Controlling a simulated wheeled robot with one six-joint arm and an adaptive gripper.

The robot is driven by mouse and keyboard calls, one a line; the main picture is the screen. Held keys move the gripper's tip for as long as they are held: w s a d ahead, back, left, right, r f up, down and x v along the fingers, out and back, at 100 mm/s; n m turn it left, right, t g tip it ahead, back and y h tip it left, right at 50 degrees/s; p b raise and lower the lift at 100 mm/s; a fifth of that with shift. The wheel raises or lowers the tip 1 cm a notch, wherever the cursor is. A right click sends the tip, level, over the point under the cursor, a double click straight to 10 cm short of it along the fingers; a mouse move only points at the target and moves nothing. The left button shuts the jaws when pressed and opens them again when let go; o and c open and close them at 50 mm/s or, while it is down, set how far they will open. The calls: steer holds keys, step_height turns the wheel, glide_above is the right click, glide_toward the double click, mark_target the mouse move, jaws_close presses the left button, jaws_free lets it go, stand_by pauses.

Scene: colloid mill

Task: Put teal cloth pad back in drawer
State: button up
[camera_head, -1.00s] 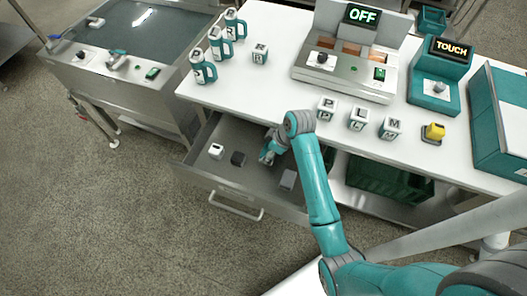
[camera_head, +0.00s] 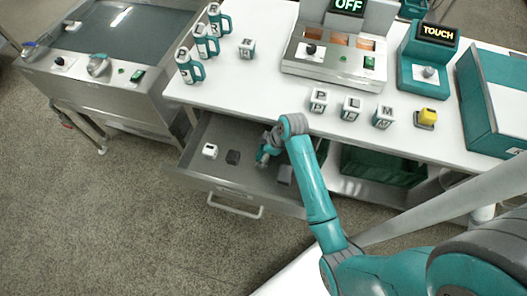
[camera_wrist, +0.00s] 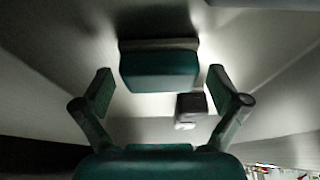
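A teal pad with a grey strip along its upper edge (camera_wrist: 158,72) shows in the wrist view, beyond and between my fingers, with a visible gap on either side. My gripper (camera_wrist: 160,92) is open, its two fingers wide apart and not touching the pad. In the head view my gripper (camera_head: 264,156) is down inside the open drawer (camera_head: 225,178), toward its right part. The pad cannot be told apart from my teal gripper in the head view.
The drawer also holds a white block (camera_head: 209,151), a dark block (camera_head: 233,157) and a grey block (camera_head: 285,174). The drawer handle (camera_head: 235,207) projects in front. The white tabletop (camera_head: 270,88) overhangs above, bearing mugs (camera_head: 188,66), lettered cubes (camera_head: 351,108) and the mill panel (camera_head: 330,64).

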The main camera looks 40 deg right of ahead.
mark_target(271, 158)
steer(key=v, duration=0.5)
steer(key=shift+s+d+r, duration=0.25)
steer(key=shift+s, duration=0.1)
steer(key=s+d, duration=0.2)
steer(key=s, duration=0.1)
steer(key=s+d, duration=0.2)
steer(key=s, duration=0.1)
steer(key=s+d, duration=0.3)
steer(key=shift+f, duration=0.1)
steer(key=shift+w+a, duration=0.1)
steer(key=shift+a, duration=0.05)
